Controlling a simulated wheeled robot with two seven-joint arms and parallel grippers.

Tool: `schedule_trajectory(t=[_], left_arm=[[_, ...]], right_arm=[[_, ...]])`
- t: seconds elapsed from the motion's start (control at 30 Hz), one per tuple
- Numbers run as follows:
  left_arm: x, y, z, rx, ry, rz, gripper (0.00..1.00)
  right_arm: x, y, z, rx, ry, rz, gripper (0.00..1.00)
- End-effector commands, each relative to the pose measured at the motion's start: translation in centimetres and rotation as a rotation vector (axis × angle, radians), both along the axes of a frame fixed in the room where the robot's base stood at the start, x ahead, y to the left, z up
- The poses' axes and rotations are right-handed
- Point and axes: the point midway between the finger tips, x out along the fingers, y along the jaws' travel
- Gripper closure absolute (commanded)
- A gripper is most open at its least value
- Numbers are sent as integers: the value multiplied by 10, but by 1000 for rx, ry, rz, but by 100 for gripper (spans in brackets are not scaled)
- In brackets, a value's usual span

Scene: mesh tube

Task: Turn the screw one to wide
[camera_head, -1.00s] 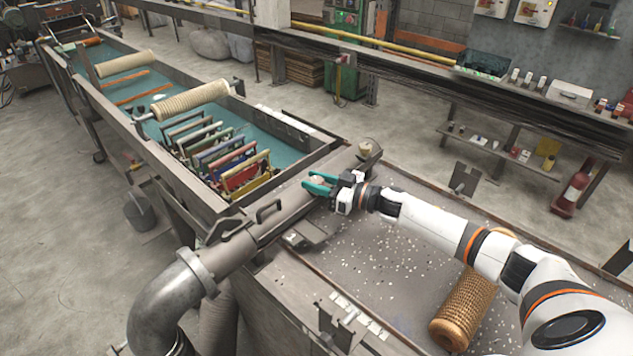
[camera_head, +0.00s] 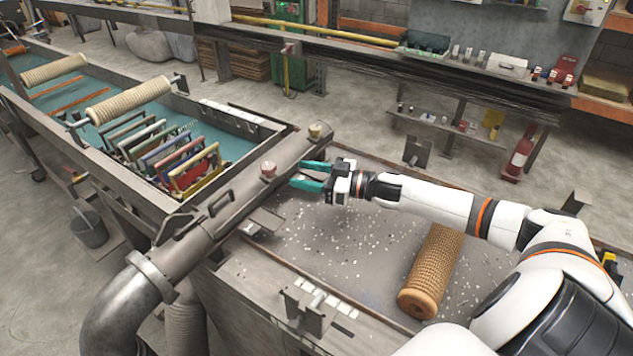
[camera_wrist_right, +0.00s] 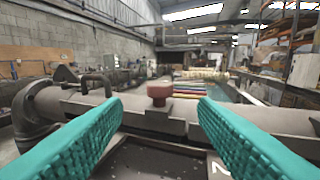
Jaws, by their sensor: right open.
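A dull red screw knob (camera_head: 268,170) stands on top of the grey pipe (camera_head: 230,198). A second, beige knob (camera_head: 316,130) sits nearer the pipe's far end. I cannot tell from markings which is screw one. My right gripper (camera_head: 299,173) is open and empty, with teal fingers pointing left towards the red knob, a short gap to its right. In the right wrist view the red knob (camera_wrist_right: 159,92) shows upright beyond and between the spread fingertips (camera_wrist_right: 160,104), not touched by them. My left gripper is not in view.
A speckled table (camera_head: 345,235) lies under my right arm, with a brown mesh roller (camera_head: 432,270) on it. A long water trough (camera_head: 60,110) with rollers and coloured frames is at the left. A handle (camera_head: 220,203) rises from the pipe.

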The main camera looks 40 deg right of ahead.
Motion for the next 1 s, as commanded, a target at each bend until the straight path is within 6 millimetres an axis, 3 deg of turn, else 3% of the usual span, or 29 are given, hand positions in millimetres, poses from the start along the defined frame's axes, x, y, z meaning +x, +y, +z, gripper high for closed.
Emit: schedule_trajectory(t=[0.27,1.0], left_arm=[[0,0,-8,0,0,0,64],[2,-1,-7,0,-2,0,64]], right_arm=[[-20,-15,0,1,1,0,47],[-21,-16,1,1,0,0,47]])
